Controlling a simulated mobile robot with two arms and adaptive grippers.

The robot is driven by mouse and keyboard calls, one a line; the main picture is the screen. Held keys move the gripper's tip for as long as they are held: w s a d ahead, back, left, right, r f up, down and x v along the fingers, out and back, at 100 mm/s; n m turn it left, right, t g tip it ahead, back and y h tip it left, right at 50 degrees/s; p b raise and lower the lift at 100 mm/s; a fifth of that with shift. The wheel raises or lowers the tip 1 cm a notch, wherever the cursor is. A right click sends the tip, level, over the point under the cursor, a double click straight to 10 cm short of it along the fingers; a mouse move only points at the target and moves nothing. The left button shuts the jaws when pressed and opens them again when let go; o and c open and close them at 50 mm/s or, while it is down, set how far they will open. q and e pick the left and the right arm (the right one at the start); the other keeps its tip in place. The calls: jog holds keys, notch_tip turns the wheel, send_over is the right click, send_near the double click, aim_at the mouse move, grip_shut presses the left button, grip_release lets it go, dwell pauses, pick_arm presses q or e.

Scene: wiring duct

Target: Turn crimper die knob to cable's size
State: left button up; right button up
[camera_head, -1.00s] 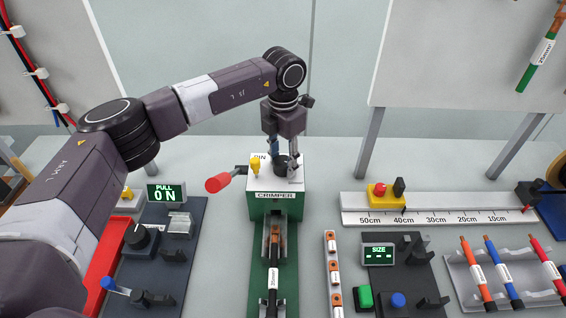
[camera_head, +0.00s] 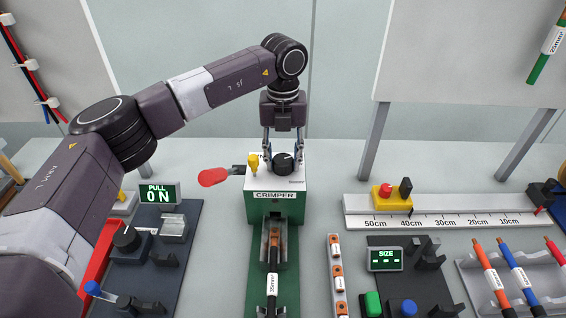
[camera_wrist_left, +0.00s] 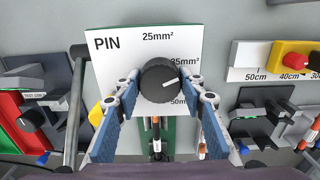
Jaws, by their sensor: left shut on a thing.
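The green crimper (camera_head: 274,207) stands mid-table with a white top plate. Its black die knob (camera_head: 283,163) sits on that plate. In the wrist view the knob (camera_wrist_left: 168,82) has a white mark pointing right and slightly up. The plate (camera_wrist_left: 110,70) reads PIN, 25mm² at the top, 35mm² partly hidden at the right and a partly hidden 50 below. My left gripper (camera_head: 283,155) is shut on the knob, one blue-padded finger on each side, also in the wrist view (camera_wrist_left: 164,98). A black cable (camera_head: 272,278) labelled 35mm² lies in front of the crimper, copper end towards it.
A red-tipped lever (camera_head: 214,177) sticks out left of the crimper, and a yellow pin (camera_head: 253,162) stands beside the knob. A strip of terminals (camera_head: 338,276), a SIZE display (camera_head: 385,258) and a ruler (camera_head: 445,218) are to the right. A PULL panel (camera_head: 158,193) is left.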

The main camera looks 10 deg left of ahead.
aim_at(283, 159)
pick_arm(q)
jog(key=shift+r+n, duration=0.1)
jog(key=shift+n, duration=0.6)
jog(key=o, duration=1.2)
jog(key=shift+c, duration=0.2)
notch_tip(283, 159, up, 12)
jog(key=shift+r, duration=0.1)
